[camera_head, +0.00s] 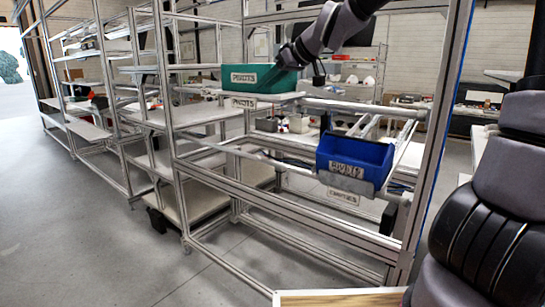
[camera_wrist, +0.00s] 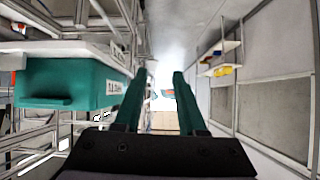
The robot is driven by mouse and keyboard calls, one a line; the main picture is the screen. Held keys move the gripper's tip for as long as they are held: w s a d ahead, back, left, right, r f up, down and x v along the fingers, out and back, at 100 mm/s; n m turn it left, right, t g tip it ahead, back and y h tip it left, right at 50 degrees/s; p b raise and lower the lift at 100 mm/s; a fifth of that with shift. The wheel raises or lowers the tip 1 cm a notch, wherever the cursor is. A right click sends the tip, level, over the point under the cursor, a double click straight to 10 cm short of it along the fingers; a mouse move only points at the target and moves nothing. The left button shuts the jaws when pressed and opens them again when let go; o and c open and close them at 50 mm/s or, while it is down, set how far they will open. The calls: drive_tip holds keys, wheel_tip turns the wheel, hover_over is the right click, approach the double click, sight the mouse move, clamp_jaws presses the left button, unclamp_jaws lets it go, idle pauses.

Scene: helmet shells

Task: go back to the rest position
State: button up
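In the head view my gripper (camera_head: 284,60) is at the top middle, at the right end of a green bin (camera_head: 238,78) with a white label. The bin stands on an upper shelf of the metal rack. In the wrist view the two green fingers of my gripper (camera_wrist: 164,78) are apart with nothing between them. The green bin also shows there, to the left of the fingers (camera_wrist: 62,84). In the head view I cannot tell whether the gripper touches the bin.
A blue labelled bin (camera_head: 352,160) sits lower right on the metal rack (camera_head: 300,222), whose posts and rails surround the shelves. Grey floor (camera_head: 80,225) is open at the left. A light board edge (camera_head: 335,298) shows at the bottom.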

drive_tip(key=s+d+f+m+g+h, duration=0.1)
drive_tip(key=s+d+f+m+h, duration=0.35)
drive_tip(key=f, duration=0.45)
drive_tip(key=s+d+r+m+h, duration=0.1)
drive_tip(key=s+d+r+m, duration=0.2)
drive_tip(key=s+d, duration=0.6)
drive_tip(key=s+d+r+m+t+h, duration=0.1)
drive_tip(key=s+d+r+m, duration=0.3)
drive_tip(key=s+d, duration=0.5)
drive_tip(key=d+m, duration=0.2)
drive_tip(key=d, duration=0.1)
drive_tip(key=shift+d+r, duration=0.15)
drive_tip(key=shift+d, duration=0.1)
